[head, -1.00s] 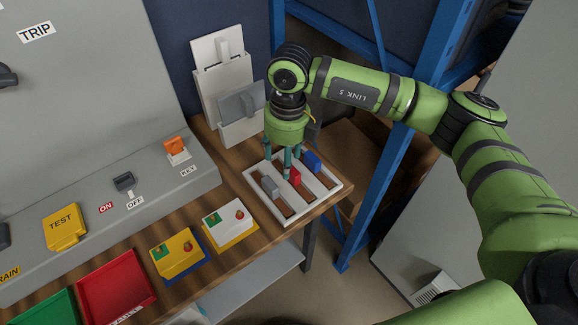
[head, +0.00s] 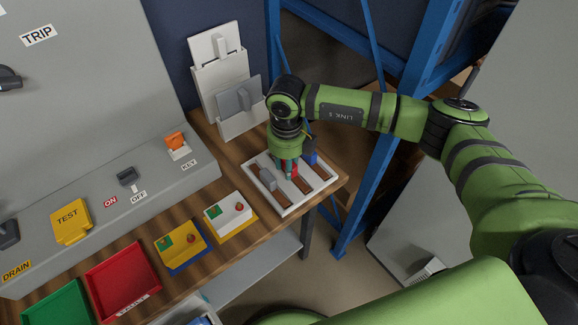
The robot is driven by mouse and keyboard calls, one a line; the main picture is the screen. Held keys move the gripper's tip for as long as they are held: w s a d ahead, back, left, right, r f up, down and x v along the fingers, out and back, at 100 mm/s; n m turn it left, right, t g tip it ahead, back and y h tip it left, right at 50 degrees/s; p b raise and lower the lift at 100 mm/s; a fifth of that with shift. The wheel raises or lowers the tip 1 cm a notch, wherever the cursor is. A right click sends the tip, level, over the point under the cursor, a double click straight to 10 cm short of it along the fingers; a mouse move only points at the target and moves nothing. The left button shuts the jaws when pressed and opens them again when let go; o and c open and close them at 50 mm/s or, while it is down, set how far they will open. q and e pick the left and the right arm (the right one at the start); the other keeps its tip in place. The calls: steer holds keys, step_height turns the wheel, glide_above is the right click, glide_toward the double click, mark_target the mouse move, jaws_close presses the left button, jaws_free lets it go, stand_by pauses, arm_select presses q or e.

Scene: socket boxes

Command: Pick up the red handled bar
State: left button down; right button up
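The red handled bar (head: 295,171) sits in the middle of the white slotted tray (head: 309,199) on the wooden bench, between a grey handled bar (head: 267,180) and a blue handled bar (head: 310,158). My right gripper (head: 288,173) points down over the tray, with its teal fingers low at the red handle. The fingers partly cover the handle, and I cannot tell whether they are closed on it. My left gripper is not in view.
Two socket boxes (head: 232,211) (head: 183,246) stand left of the tray. A red tray (head: 124,281) and a green tray (head: 57,303) lie farther left. A panel with plates (head: 221,70) stands behind. A blue rack post (head: 369,180) is close on the right.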

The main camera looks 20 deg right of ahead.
steer(key=shift+c, duration=0.5)
steer(key=shift+r, duration=0.1)
steer(key=shift+w+r+b, duration=0.1)
steer(key=shift+r+b, duration=0.2)
steer(key=shift+r, duration=0.2)
step_height(320, 180, up, 3)
steer(key=shift+f+b, duration=0.2)
steer(key=shift+b, duration=0.4)
steer(key=s+d+r+b, duration=0.3)
steer(key=s+d+r, duration=0.2)
steer(key=d, duration=0.5)
steer(key=shift+s+d+r, duration=0.15)
steer(key=shift+d+r, duration=0.15)
steer(key=shift+r, duration=0.85)
steer(key=shift+b, duration=0.3)
